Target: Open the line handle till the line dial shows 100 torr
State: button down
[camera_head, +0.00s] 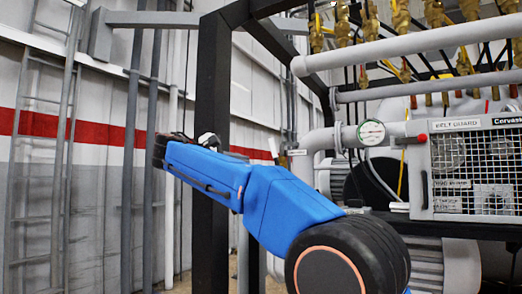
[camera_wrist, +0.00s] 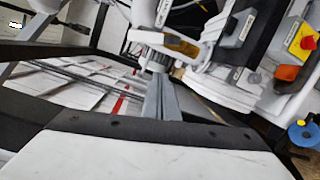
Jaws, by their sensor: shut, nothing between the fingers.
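A round white dial with a green rim (camera_head: 371,132) stands on the pipework right of centre in the head view. Its needle and figures are too small to read. A second small round thing with a dark green rim (camera_head: 208,140) shows partly behind my blue arm. My gripper (camera_wrist: 160,80) shows in the wrist view with its grey fingers together and empty. Just beyond the fingertips is a metal fitting with an amber-coloured piece (camera_wrist: 180,45); I cannot tell whether this is the line handle, or whether the fingers touch it. In the head view my arm hides the fingers.
A black frame post (camera_head: 211,130) stands behind my arm. A caged belt guard (camera_head: 475,165) and pipes with brass valves (camera_head: 436,12) are at the right. A ladder (camera_head: 45,150) is at the left wall. A red-and-yellow switch (camera_wrist: 302,40) is at the wrist view's right.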

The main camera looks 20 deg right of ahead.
aim_at(274, 153)
jog(key=a+r+h, duration=0.1)
jog(key=a+r, duration=0.2)
jog(key=a, duration=0.1)
jog(key=w+d+r, duration=0.1)
jog(key=w+d, duration=0.2)
jog(key=d, duration=0.8)
jog(key=shift+d+r, duration=0.15)
jog(key=shift+d, duration=0.15)
jog(key=shift+s+d+r+m, duration=0.55)
jog(key=shift+s+d+m, duration=0.05)
jog(key=shift+d+m, duration=0.1)
